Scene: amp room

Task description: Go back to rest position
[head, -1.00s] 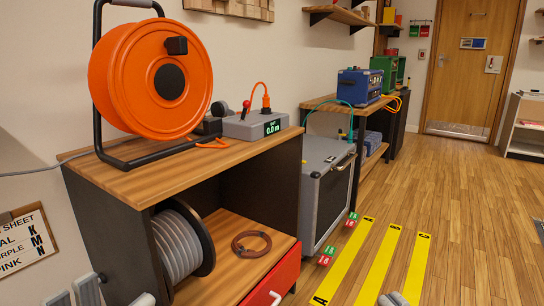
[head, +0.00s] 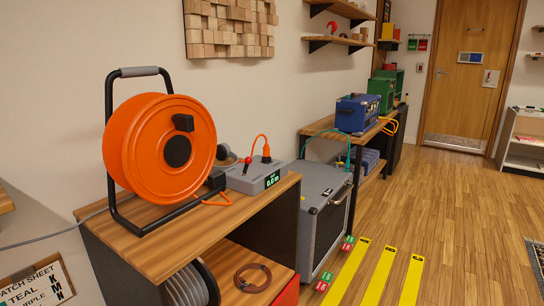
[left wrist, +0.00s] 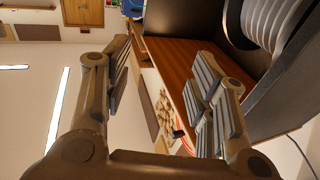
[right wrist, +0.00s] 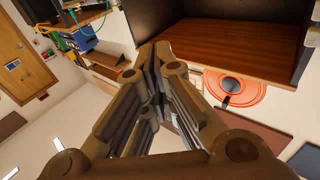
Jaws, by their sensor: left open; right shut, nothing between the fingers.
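My left gripper shows in the left wrist view (left wrist: 160,85), with its two fingers spread wide apart and nothing between them. My right gripper shows in the right wrist view (right wrist: 155,75), with its fingers together and nothing held. Neither gripper shows in the head view now. Past the left fingers is the wooden shelf of the cabinet and a grey ribbed reel (left wrist: 275,25). Past the right fingers are a dark cabinet interior with a wooden board (right wrist: 235,50) and the orange reel (right wrist: 235,90).
A wooden-topped cabinet (head: 150,250) stands close in front, bearing an orange cable reel (head: 130,150) and a grey meter box (head: 250,178). A grey amp (head: 325,210) stands beyond it. Yellow floor strips (head: 378,275) lie at right, where the wooden floor (head: 460,210) is largely clear.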

